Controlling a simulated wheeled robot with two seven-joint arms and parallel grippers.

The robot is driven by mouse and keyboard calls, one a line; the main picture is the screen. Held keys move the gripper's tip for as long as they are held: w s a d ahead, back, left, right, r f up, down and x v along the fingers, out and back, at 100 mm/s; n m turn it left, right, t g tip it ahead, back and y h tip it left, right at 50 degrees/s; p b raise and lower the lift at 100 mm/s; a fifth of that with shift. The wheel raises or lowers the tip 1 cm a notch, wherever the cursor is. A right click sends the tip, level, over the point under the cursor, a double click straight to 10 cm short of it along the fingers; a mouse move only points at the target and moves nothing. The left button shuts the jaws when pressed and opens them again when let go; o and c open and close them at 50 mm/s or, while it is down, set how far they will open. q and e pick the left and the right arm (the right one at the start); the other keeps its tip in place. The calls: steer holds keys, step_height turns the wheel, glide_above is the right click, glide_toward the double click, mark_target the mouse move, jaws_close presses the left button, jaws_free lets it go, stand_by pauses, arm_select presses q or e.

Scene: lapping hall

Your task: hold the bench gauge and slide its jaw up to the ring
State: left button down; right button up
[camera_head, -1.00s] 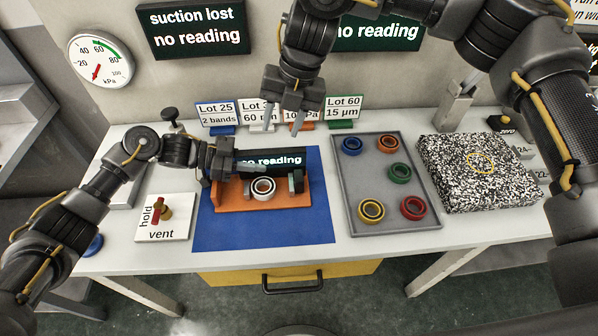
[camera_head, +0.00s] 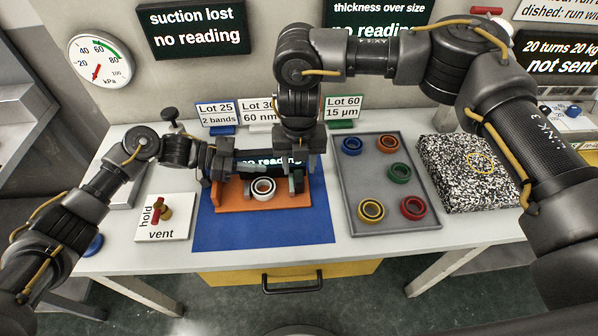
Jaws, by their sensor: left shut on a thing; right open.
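The bench gauge has an orange base (camera_head: 225,201) on a blue mat. A dark display on it reads "no reading", partly covered. A white ring (camera_head: 263,188) with a dark inner band sits on the base between a grey post on its left and the grey jaw (camera_head: 297,182) on its right; a gap shows between jaw and ring. My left gripper (camera_head: 222,162) is shut on the gauge's left end; its fingertips are hard to make out. My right gripper (camera_head: 301,168) is open, fingers down, over the gauge's right end at the jaw. Whether it touches the jaw cannot be told.
A grey tray (camera_head: 350,197) with several coloured rings stands right of the blue mat (camera_head: 262,238). A speckled block (camera_head: 455,190) is farther right. A hold/vent valve plate (camera_head: 175,231) lies left. Lot cards (camera_head: 219,113) line the back, partly behind my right arm.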

mark_target(299, 176)
steer(key=shift+f, duration=1.75)
jaws_close()
